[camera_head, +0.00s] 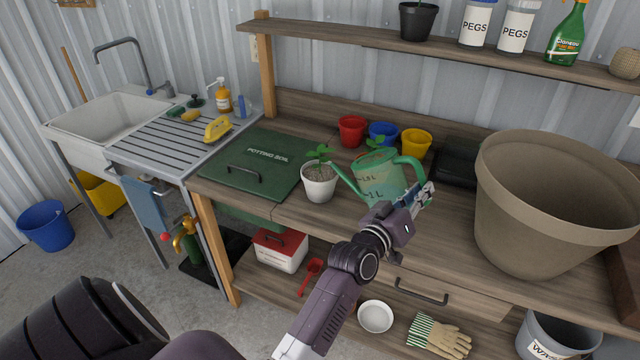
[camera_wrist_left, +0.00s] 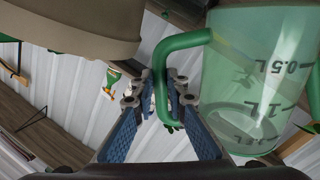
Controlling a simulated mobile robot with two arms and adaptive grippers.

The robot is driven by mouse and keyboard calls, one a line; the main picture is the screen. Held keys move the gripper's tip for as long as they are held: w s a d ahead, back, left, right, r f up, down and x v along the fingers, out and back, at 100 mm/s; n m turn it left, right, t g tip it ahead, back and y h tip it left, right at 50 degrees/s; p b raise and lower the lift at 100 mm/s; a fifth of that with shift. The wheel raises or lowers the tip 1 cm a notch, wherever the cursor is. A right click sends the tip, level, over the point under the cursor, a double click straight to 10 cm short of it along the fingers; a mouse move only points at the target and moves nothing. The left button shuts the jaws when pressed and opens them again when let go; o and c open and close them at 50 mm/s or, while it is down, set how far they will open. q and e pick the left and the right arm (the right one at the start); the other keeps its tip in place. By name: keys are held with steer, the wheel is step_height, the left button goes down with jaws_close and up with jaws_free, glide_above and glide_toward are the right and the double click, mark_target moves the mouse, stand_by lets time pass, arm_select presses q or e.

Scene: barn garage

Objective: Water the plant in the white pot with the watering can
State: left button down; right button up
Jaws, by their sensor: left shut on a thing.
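A green translucent watering can (camera_head: 378,182) is above the wooden bench, its spout pointing left toward the plant. The white pot (camera_head: 319,186) with a small green plant (camera_head: 319,154) stands on the bench, left of the can. The spout tip is close to the plant; I cannot tell whether it touches. My left gripper (camera_head: 424,196) is shut on the can's handle. In the left wrist view, the fingers close around the green handle (camera_wrist_left: 165,75), with the can's marked body (camera_wrist_left: 240,100) at the right. My right gripper is not in view.
A large beige pot (camera_head: 520,230) stands right of my left gripper. Red (camera_head: 352,131), blue (camera_head: 383,133) and yellow (camera_head: 416,143) pots stand behind the can. A green potting-soil lid (camera_head: 245,165) lies left of the white pot. A shelf (camera_head: 440,52) runs above.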

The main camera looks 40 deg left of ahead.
mark_target(419, 161)
arm_select(q)
steer(key=shift+r, duration=0.3)
steer(key=shift+w+a+r+n+p, duration=0.1)
steer(key=shift+a+r+n+p, duration=0.2)
steer(key=shift+r+p, duration=0.45)
steer(key=shift+a+r+n+p, duration=0.3)
steer(key=shift+r+p, duration=0.3)
steer(key=shift+p, duration=0.15)
steer(key=shift+r, duration=0.1)
stand_by(0.5)
steer(key=shift+a+r+n+p, duration=0.3)
steer(key=shift+a+r+p, duration=0.1)
steer(key=shift+r+p, duration=0.35)
steer(key=shift+a+r+n+p, duration=0.35)
steer(key=shift+r+p, duration=0.25)
steer(key=shift+p, duration=0.15)
